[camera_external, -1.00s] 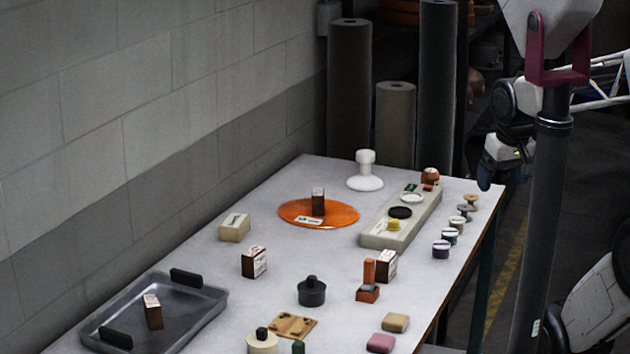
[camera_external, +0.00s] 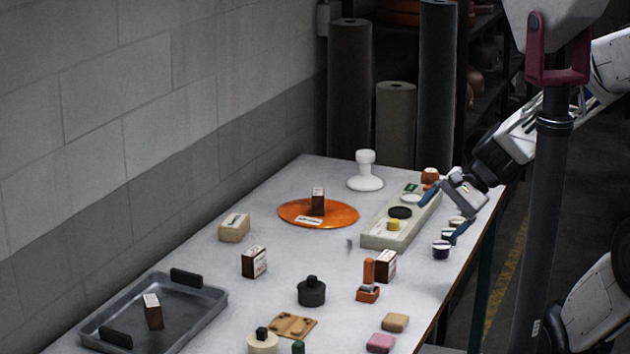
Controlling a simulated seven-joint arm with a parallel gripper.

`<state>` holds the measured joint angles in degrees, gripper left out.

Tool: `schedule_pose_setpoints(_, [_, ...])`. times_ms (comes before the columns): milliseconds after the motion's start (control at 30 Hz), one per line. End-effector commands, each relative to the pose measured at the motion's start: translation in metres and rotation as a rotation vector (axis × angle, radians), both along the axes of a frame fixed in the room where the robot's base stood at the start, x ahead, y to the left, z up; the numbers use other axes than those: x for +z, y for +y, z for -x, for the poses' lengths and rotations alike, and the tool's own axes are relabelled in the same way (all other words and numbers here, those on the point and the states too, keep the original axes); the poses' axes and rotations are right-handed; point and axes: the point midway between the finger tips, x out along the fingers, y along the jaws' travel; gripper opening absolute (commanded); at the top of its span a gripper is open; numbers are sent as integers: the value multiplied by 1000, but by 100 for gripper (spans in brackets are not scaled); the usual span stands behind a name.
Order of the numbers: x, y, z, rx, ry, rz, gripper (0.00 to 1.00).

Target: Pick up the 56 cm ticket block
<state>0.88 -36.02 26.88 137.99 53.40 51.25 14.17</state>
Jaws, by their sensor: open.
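Several dark wooden ticket blocks with pale printed faces are on the table. One block (camera_external: 318,201) stands on the orange disc (camera_external: 345,214); one (camera_external: 254,262) stands left of centre; one (camera_external: 386,265) stands beside an orange-handled stamp; one (camera_external: 153,311) stands in the grey metal tray (camera_external: 213,293). The print is too small to read, so I cannot tell which is the 56 cm block. My gripper (camera_external: 442,213) is open and empty, its blue fingertips apart, above the table's right side by the pale green rack, away from all the blocks.
The pale green rack (camera_external: 375,241) holds small round items. Spools (camera_external: 441,250) near the right edge are partly hidden by my gripper. A white knob-topped stand (camera_external: 365,180), a black lidded pot (camera_external: 311,292), the stamp (camera_external: 368,294) and a cream block (camera_external: 234,228) stand around the blocks.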

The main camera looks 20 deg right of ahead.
Motion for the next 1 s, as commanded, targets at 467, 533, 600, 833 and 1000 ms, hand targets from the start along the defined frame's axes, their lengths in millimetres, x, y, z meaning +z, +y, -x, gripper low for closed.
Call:
schedule_pose_setpoints(467, [-54, 21, -54, -533, 263, -454, 89])
schedule_pose_setpoints(533, [-64, 20, -62, -616, 303, -517, 89])
schedule_pose_setpoints(600, [-74, 18, -70, -699, 341, -579, 89])
schedule_pose_setpoints(833, [-105, 7, -90, -937, 445, -748, 89])
schedule_pose_setpoints(1000, [-119, 1, -96, -1031, 484, -814, 89])
